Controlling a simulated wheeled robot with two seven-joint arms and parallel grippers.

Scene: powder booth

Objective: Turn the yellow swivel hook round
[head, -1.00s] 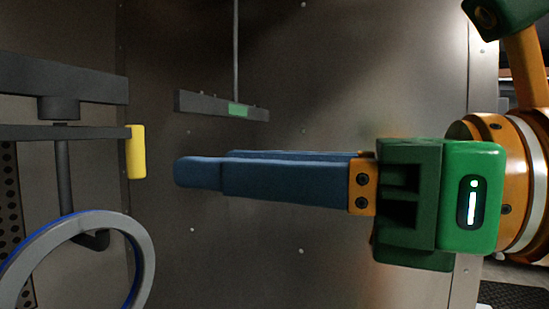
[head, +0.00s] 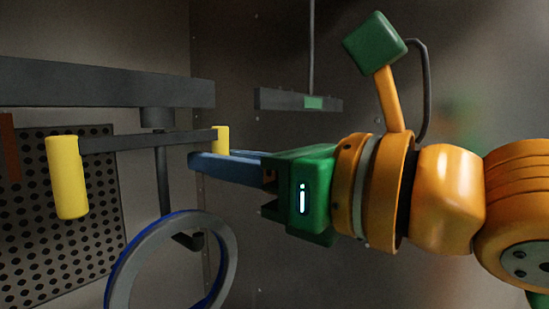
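The swivel hook hangs under a grey overhead beam. It has a dark crossbar (head: 150,140) with a large yellow grip (head: 68,178) at its left end and a smaller-looking yellow grip (head: 221,139) at its right end. A dark rod (head: 163,180) runs down to a hook (head: 188,241), where a grey and blue ring (head: 125,268) hangs. My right gripper (head: 195,163) points left, its blue fingertips just below and beside the right yellow grip. I cannot tell whether they touch it. One finger mostly hides the other, so the gap is unclear. My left gripper is out of view.
The grey beam (head: 90,84) crosses the upper left. A perforated panel (head: 45,235) is behind the left grip. A dark bar with a green label (head: 313,102) hangs on a rod at the back, above my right gripper. The lower middle is clear.

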